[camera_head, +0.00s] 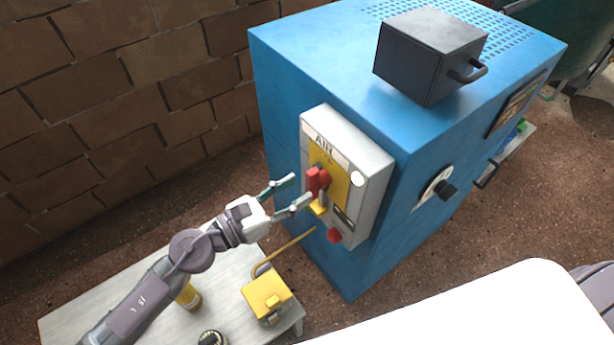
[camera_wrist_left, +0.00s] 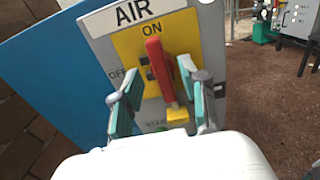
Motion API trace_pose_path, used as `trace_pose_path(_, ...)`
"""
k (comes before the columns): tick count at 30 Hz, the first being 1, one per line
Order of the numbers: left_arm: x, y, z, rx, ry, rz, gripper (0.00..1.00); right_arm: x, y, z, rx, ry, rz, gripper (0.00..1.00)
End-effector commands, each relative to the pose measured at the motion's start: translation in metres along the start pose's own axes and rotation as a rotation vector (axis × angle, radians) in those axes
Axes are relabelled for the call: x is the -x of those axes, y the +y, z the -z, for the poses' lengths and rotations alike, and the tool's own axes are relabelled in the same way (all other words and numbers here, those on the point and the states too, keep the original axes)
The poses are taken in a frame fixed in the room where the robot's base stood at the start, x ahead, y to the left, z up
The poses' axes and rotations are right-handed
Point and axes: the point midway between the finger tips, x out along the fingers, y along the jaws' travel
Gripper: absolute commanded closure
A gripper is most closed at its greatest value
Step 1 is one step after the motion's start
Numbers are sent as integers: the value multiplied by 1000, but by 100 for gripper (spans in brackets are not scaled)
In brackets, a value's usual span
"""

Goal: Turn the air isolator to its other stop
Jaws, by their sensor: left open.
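The air isolator (camera_head: 350,208) is a grey box with an "AIR" label and a yellow plate, fixed to the side of a blue cabinet. Its red handle (camera_head: 319,181) also shows in the left wrist view (camera_wrist_left: 160,68), standing nearly upright with its top just below "ON"; "OFF" is to the left. A yellow tab (camera_wrist_left: 177,115) sits at the handle's lower end. My left gripper (camera_head: 301,188) is open in front of the box. In the left wrist view its fingers (camera_wrist_left: 160,78) stand on either side of the handle; contact cannot be told. My right gripper is not in view.
A low table (camera_head: 235,275) below my left arm holds a yellow box (camera_head: 266,295) with a bent rod. A brick wall (camera_head: 150,100) stands behind.

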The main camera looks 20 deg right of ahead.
Motion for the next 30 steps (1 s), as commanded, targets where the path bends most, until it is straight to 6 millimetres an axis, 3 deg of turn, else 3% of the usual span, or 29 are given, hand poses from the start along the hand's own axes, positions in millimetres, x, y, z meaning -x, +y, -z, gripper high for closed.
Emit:
trace_pose_path(6,-29,0,-1,1,-1,-1,56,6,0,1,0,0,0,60)
trace_pose_path(18,-36,0,0,1,0,-1,56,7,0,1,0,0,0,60)
trace_pose_path(26,-35,0,0,1,0,-1,100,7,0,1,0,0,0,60)
trace_pose_path(30,-35,0,0,2,0,-1,100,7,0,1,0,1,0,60)
